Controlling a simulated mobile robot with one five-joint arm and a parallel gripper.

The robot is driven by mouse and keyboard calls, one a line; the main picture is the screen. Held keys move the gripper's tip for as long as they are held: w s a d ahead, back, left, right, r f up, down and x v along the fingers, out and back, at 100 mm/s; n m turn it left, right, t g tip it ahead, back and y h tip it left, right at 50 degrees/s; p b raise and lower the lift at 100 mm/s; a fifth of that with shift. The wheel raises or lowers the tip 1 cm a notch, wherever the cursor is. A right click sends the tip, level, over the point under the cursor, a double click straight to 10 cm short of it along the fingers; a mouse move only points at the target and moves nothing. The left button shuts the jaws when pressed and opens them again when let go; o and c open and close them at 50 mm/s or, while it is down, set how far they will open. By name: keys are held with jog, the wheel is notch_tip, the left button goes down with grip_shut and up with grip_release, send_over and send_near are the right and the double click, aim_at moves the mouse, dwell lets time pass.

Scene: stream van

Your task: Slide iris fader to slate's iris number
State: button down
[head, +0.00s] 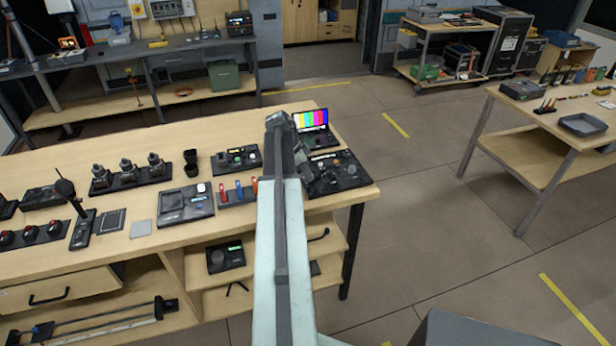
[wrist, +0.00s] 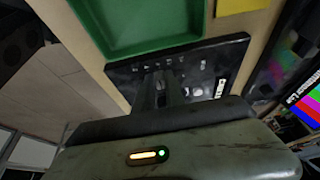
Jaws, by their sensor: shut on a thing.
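My gripper (wrist: 160,90) is shut at the face of a dark control panel (wrist: 203,60) in the wrist view. Its fingers close on what appears to be the iris fader, whose cap they hide. Small light marks and knobs and a white label show on the panel around the fingers. In the head view my arm reaches over the bench's right end, by a black panel with knobs (head: 335,172); the fingertips are not clear there. I cannot make out the slate or its iris number in either view.
A colour-bar monitor (head: 312,120) stands at the bench's back right and shows in the wrist view (wrist: 304,100). A switch box (head: 238,158) and a rack of coloured handles (head: 238,191) lie left of my arm.

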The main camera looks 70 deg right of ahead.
jog(key=c, duration=1.4)
grip_release()
jog(key=p+v, duration=0.7)
jog(key=shift+r, duration=0.35)
jog(key=shift+w, duration=0.1)
